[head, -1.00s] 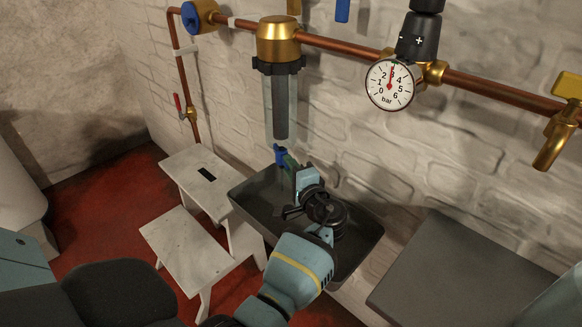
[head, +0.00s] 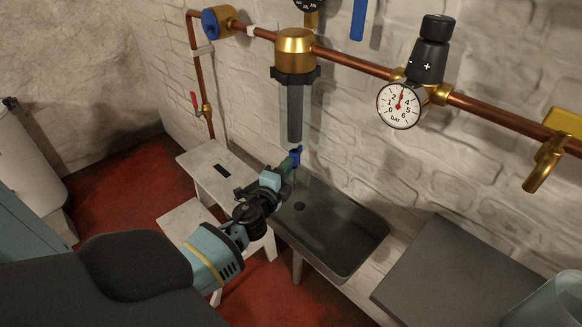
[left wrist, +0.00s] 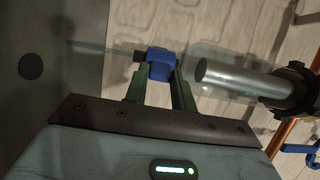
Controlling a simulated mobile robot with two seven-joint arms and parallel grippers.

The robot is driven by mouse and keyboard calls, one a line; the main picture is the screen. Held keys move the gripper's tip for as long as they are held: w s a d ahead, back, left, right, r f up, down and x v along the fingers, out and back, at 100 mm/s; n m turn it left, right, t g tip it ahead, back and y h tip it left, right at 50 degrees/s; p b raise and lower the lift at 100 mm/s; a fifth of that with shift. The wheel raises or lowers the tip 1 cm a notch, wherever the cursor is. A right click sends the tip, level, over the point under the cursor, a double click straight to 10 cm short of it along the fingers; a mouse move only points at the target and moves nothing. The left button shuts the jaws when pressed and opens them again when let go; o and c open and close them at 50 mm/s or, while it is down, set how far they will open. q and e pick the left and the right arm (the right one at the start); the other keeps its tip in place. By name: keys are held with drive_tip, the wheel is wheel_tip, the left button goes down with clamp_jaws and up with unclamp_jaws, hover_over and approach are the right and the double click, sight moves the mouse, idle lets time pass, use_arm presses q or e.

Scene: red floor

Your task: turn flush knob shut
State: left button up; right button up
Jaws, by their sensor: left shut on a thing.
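The blue flush knob (head: 295,154) sits at the bottom of the water filter (head: 295,110), just above the grey sink. My left gripper (head: 289,167) reaches it from the lower left. In the left wrist view the blue knob (left wrist: 161,65) lies between the two green fingertips of my left gripper (left wrist: 160,82), which are shut on it. A dark outlet shows beside the knob there, with a thin pale streak (left wrist: 95,47), looking like water, running from it. The exact turn angle of the knob is hard to tell. My right gripper is out of view.
The grey sink (head: 350,222) is below the filter. A white step stool (head: 205,165) stands left of it. A pressure gauge (head: 400,104) and brass tap (head: 547,165) sit on the copper pipe. A grey worktop (head: 450,275) is at the right.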

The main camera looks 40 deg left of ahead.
use_arm(q)
drive_tip(key=shift+s+a+f+m+t+h+b, duration=0.15)
drive_tip(key=shift+a+m+h+b, duration=0.2)
drive_tip(key=shift+m+h, duration=0.6)
drive_tip(key=shift+w+a+r+m+t+h+b, duration=0.15)
drive_tip(key=shift+a+m+h, duration=0.3)
drive_tip(key=shift+h, duration=0.85)
drive_tip(key=shift+s+a+f+m+t+h+b, duration=0.15)
drive_tip(key=shift+a+m+h+b, duration=0.15)
drive_tip(key=shift+m+h, duration=0.7)
drive_tip(key=shift+h, duration=0.25)
drive_tip(key=o, duration=0.7)
drive_tip(key=s, duration=0.7)
drive_tip(key=shift+s+a, duration=0.35)
